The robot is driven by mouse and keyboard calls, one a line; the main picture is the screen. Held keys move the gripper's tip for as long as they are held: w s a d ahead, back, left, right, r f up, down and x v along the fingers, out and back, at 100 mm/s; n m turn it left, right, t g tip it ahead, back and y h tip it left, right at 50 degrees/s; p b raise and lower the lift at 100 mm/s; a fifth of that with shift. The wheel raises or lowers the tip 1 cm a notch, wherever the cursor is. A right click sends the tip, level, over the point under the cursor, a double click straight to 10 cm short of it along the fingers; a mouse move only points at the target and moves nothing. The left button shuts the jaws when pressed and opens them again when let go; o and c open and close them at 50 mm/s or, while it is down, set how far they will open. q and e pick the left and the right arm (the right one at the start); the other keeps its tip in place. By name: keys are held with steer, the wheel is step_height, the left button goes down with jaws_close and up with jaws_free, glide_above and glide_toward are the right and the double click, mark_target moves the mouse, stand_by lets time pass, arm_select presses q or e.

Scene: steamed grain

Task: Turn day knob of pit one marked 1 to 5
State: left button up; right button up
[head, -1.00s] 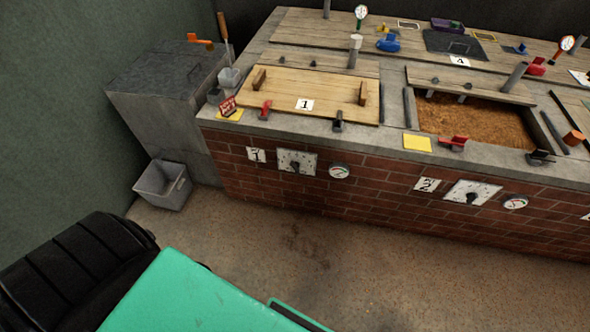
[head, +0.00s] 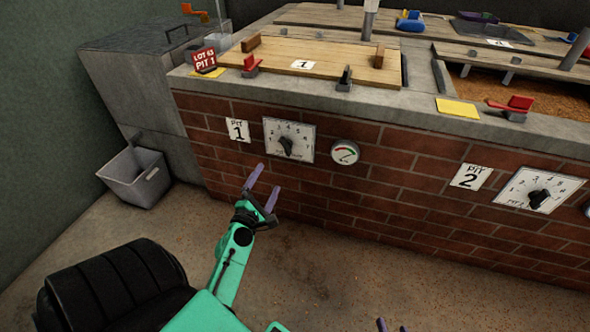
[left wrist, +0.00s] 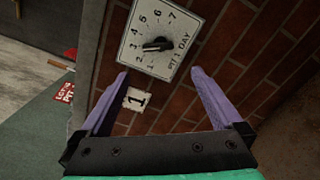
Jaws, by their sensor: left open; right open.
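The pit one day dial (head: 303,155) is a white numbered plate on the brick wall, with a black knob (head: 286,147) at its centre. In the left wrist view the dial (left wrist: 178,55) is tilted and the black knob (left wrist: 157,44) lies across it, one end toward the 3 side; which end is the pointer I cannot tell. My left gripper (head: 267,177) is open and empty, below and in front of the dial. In the left wrist view its purple fingers (left wrist: 159,73) are apart, the knob beyond their tips. Only the purple tips of my right gripper (head: 392,325) show at the bottom edge, apart.
A PIT 1 card (head: 237,130) is left of the dial and a round gauge (head: 345,153) right of it. Pit two's dial (head: 520,197) is farther right. A stone ledge (head: 390,104) overhangs the wall. A grey bin (head: 140,180) stands at left. The floor before the wall is clear.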

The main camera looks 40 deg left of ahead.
mark_target(284, 149)
arm_select(q)
steer(key=x, duration=1.4)
steer(key=shift+w+a+r, duration=0.2)
steer(key=c, duration=1.1)
